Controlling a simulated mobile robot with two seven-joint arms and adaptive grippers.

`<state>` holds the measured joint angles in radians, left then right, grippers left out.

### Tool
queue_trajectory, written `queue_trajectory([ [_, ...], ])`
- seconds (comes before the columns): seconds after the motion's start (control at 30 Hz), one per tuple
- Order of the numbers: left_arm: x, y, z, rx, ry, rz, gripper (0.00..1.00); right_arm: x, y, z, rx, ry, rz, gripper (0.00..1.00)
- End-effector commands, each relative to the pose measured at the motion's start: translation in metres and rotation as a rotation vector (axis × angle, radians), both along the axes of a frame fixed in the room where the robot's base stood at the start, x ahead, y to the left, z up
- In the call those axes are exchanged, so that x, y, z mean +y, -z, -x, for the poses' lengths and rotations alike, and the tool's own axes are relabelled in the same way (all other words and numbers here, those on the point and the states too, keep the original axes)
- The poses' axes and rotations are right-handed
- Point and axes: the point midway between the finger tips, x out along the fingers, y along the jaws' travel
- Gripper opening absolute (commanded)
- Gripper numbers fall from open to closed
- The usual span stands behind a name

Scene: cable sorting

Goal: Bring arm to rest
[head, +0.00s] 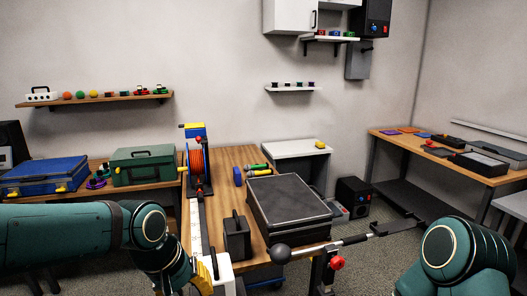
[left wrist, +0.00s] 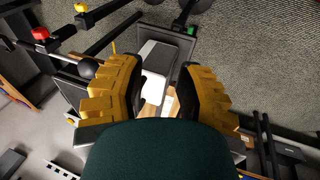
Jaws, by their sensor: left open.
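My left arm comes in from the left in the head view and bends down at the bottom. My left gripper (head: 203,277) shows only partly there, as yellow ribbed fingers beside a white part of the bench fixture. In the left wrist view its two yellow fingers (left wrist: 158,85) stand apart with nothing held between them. A white block and a grey surface show beyond the gap. My right arm shows at the lower right as a dark green joint; its gripper is out of the picture.
A wooden workbench (head: 228,165) holds a cable reel (head: 197,163), a black case (head: 290,205) and a small dark box (head: 237,238). A ball-ended lever (head: 345,240) with a red knob (head: 337,262) crosses the front. Green (head: 143,166) and blue (head: 45,173) toolboxes stand at left.

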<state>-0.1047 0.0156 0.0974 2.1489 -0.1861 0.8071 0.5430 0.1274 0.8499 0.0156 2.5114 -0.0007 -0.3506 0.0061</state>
Motion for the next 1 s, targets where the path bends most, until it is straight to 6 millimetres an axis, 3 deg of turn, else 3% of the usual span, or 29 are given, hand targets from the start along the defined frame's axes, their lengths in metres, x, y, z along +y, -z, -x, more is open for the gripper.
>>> queue_trajectory([
  [0.03, -0.004, 0.021, -0.003, 0.015, 0.014, 0.008, 0.34, 0.000, 0.001, -0.001, -0.001, 0.000, 0.000, 0.47],
  [0.2, -0.017, 0.089, -0.012, 0.027, 0.055, 0.044, 0.34, 0.000, 0.001, -0.001, -0.001, 0.000, 0.000, 0.47],
  [0.33, -0.028, 0.155, -0.007, 0.039, 0.083, 0.074, 0.34, 0.000, 0.000, 0.000, 0.000, 0.000, 0.000, 0.47],
  [0.5, -0.037, 0.241, 0.018, 0.045, 0.105, 0.098, 0.34, 0.000, 0.001, 0.000, -0.001, 0.000, 0.000, 0.47],
  [0.6, -0.039, 0.283, 0.040, 0.046, 0.113, 0.099, 0.34, 0.000, 0.001, 0.000, -0.001, 0.000, 0.000, 0.47],
  [0.8, -0.040, 0.331, 0.076, 0.042, 0.121, 0.083, 0.34, 0.000, 0.001, 0.000, 0.000, 0.000, 0.000, 0.47],
  [1.0, -0.039, 0.342, 0.087, 0.036, 0.123, 0.074, 0.34, 0.000, 0.000, 0.000, -0.001, 0.000, 0.000, 0.47],
])
